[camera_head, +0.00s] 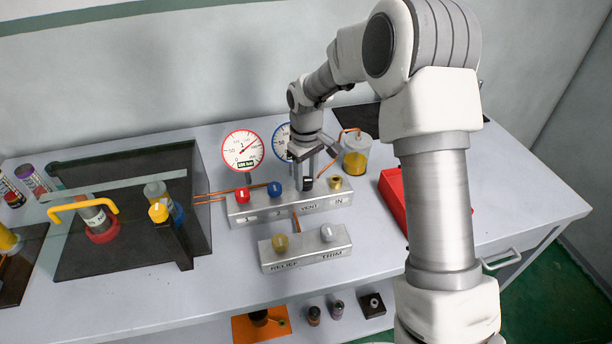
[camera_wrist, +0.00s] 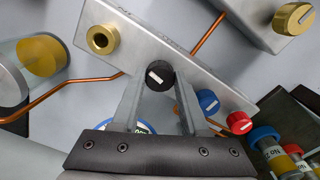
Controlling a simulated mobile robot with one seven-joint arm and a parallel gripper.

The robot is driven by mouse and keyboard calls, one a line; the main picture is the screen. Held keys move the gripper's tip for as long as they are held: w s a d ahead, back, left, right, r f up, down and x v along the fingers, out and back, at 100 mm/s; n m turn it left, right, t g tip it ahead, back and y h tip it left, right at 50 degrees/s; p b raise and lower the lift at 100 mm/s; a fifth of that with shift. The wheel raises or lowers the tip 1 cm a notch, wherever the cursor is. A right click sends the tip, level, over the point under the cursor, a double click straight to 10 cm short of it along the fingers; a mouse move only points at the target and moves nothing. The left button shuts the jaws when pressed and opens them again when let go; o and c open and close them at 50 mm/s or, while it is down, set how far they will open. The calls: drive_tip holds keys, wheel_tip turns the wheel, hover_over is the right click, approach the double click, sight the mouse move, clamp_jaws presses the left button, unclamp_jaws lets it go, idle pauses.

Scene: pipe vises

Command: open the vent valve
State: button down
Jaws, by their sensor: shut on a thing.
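The black vent valve knob (camera_head: 307,184) is on the upper metal block (camera_head: 290,206), above the VENT label. My gripper (camera_head: 309,176) reaches down to it from above and is shut on it. In the wrist view the black knob (camera_wrist: 159,75) sits between the two fingertips of my gripper (camera_wrist: 158,82), and its white pointer mark shows. The upper block (camera_wrist: 135,48) runs diagonally there. The sides of the knob are partly hidden by the fingers.
Close beside it are the blue knob (camera_head: 274,189), red knob (camera_head: 242,195) and brass IN port (camera_head: 335,183). The RELIEF/TRIM block (camera_head: 305,250) stands in front. The red-rimmed gauge (camera_head: 243,150), a yellow-filled jar (camera_head: 356,155) and copper tubes are near. A red tray (camera_head: 392,200) lies right.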

sight(306, 181)
drive_tip(key=shift+n, duration=0.5)
drive_tip(key=shift+c, duration=2.1)
unclamp_jaws()
wheel_tip(306, 181, up, 18)
drive_tip(key=p, duration=0.1)
drive_tip(key=shift+f, duration=0.25)
